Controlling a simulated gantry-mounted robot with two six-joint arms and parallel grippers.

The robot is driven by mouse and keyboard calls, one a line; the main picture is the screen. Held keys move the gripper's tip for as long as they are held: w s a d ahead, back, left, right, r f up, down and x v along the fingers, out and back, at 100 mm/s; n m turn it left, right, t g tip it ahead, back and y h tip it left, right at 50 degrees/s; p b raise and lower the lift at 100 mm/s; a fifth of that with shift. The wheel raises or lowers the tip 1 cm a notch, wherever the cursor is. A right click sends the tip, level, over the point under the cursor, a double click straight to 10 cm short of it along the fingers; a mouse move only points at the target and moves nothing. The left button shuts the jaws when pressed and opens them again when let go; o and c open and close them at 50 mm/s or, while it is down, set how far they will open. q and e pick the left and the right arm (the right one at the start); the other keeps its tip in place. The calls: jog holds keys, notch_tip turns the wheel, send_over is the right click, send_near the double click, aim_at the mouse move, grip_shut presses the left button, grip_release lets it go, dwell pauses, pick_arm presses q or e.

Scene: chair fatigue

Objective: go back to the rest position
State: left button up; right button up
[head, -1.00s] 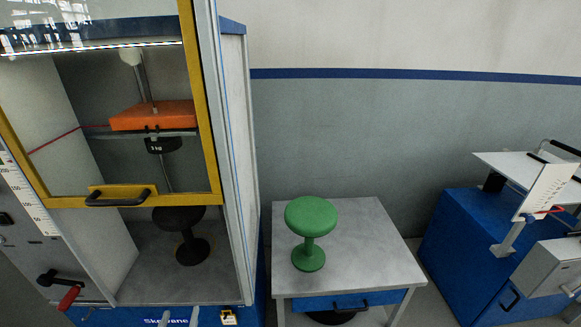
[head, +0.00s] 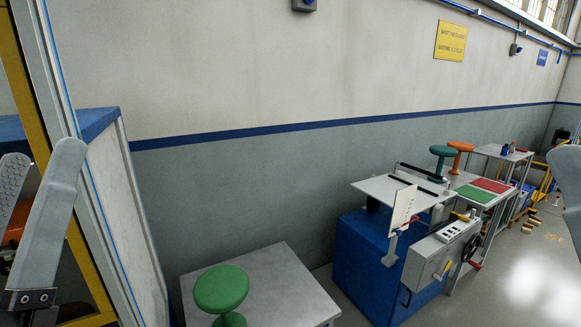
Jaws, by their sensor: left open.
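My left gripper (head: 39,158) is raised at the lower left of the head view. Its two grey fingers stand apart with nothing between them, in front of the yellow-framed test cabinet (head: 92,287). A grey metal piece at the right edge looks like a finger of my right gripper (head: 567,180). The rest of it is cut off, so its jaw state does not show.
A green stool (head: 222,288) stands on a grey table (head: 283,275) beside the cabinet. A blue machine bench (head: 362,262) is to the right. Behind it, a teal stool (head: 443,152) and an orange stool (head: 460,147) stand near red and green mats. Open floor lies at right.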

pick_arm(q)
notch_tip(320, 180, up, 39)
jog(key=s+d+m+h+p, duration=0.2)
jog(key=m+h+p, duration=0.2)
jog(key=p, duration=3.3)
jog(key=shift+d+r+m+h+p, duration=0.15)
jog(key=shift+d+m+h+p, duration=0.2)
jog(key=shift+m, duration=0.35)
jog(key=shift+s+a, duration=0.1)
